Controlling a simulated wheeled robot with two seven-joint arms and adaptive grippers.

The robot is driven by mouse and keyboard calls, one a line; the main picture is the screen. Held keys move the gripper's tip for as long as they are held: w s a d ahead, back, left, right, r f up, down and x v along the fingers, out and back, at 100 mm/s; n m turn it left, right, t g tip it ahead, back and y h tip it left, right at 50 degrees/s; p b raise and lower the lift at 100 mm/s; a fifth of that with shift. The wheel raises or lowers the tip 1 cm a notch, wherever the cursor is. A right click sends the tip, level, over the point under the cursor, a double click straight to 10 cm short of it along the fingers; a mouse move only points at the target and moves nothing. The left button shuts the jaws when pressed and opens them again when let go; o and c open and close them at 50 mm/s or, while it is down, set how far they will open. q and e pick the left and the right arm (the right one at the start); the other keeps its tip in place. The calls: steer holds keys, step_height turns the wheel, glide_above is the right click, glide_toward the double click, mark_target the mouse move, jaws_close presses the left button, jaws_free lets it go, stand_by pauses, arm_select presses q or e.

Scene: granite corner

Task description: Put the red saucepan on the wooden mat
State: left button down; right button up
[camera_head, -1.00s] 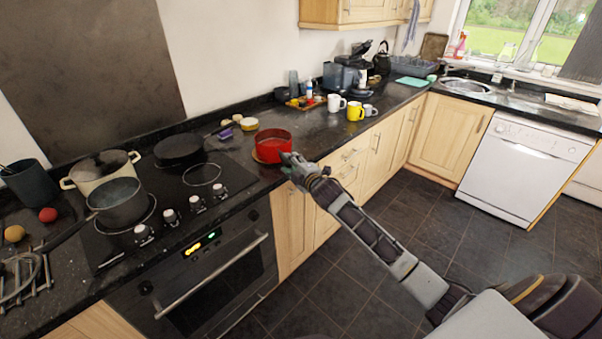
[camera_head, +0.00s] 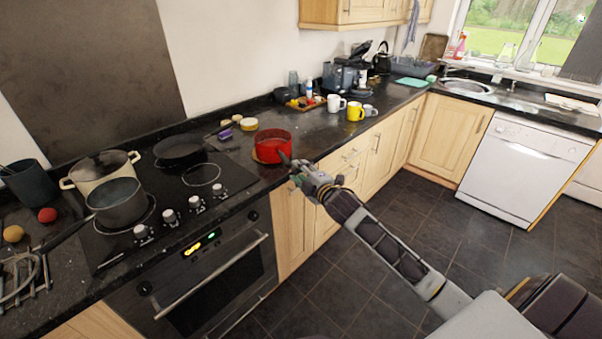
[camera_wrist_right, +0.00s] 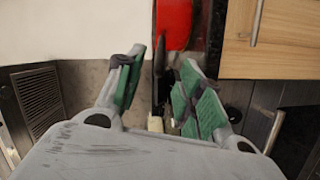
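The red saucepan (camera_head: 272,143) sits upright near the front edge of the dark counter, right of the hob. A tan rim of the wooden mat (camera_head: 257,158) shows under its left side; the pan hides most of the mat. Its dark handle (camera_head: 285,158) points toward my right gripper (camera_head: 297,172). In the right wrist view, the green-padded fingers of that gripper (camera_wrist_right: 162,88) are spread, with the dark handle (camera_wrist_right: 160,55) ahead between them and the red pan (camera_wrist_right: 174,22) beyond. I see no contact with the handle. My left gripper is out of view.
The hob left of the pan holds a cream pot (camera_head: 104,169), a grey saucepan (camera_head: 118,203) and a black frying pan (camera_head: 180,147). Small containers (camera_head: 249,124) stand behind the red pan. White and yellow mugs (camera_head: 355,111) stand farther right. Counter between is clear.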

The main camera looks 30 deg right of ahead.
steer(key=shift+f, duration=0.1)
stand_by(0.7)
steer(key=s+d+f+m+g+h, duration=0.1)
steer(key=s+d+f+m+g, duration=0.15)
steer(key=f, duration=1.05)
steer(key=s+d+f+m+g, duration=0.15)
steer(key=s+f, duration=0.25)
steer(key=f, duration=0.9)
steer(key=s+d+f+m+g+h, duration=0.1)
steer(key=s+d+f+m+g, duration=0.15)
steer(key=f, duration=0.95)
steer(key=s+a+f+m+g, duration=0.2)
steer(key=s+f+g, duration=0.1)
steer(key=s+f, duration=0.9)
steer(key=s+a+f+m+g, duration=0.2)
steer(key=s+f, duration=1)
steer(key=s, duration=0.1)
steer(key=s+a+f+m+g, duration=0.1)
steer(key=s+f, duration=0.2)
steer(key=s, duration=0.4)
steer(key=s+a+f+m+g, duration=0.1)
steer(key=s+a+f, duration=0.1)
steer(key=s, duration=0.6)
steer(key=s+a+f+m+g+y, duration=0.1)
steer(key=s+a+f+g, duration=0.1)
steer(key=s+f, duration=0.2)
steer(key=s, duration=0.3)
steer(key=shift+s, duration=0.35)
steer(key=shift+w, duration=0.1)
